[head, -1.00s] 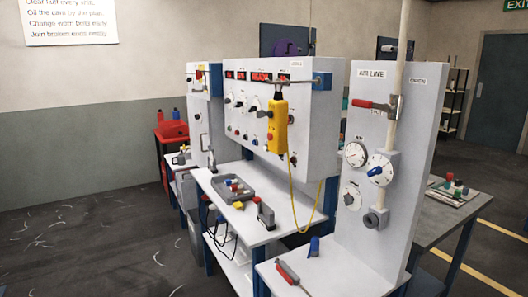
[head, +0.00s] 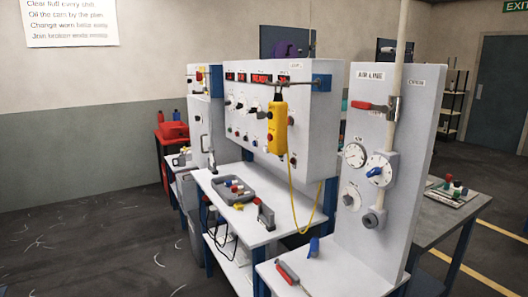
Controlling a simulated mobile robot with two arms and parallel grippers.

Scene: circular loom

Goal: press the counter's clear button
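The white control panel (head: 310,125) stands in the middle, facing left. Red-lit displays (head: 262,78) run along its top edge, and small knobs and buttons sit below them. Which of these is the counter's clear button is too small to tell. A yellow hand pendant (head: 278,127) hangs in front of the panel from a bar and covers part of its face. Neither of my grippers shows in the head view.
A white bench (head: 285,215) below the panel carries a grey tray (head: 218,192) of small coloured parts. An air-line board (head: 400,150) with gauges and a red-handled valve stands at right. A yellow cable (head: 312,215) loops down from the pendant. Floor at left is open.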

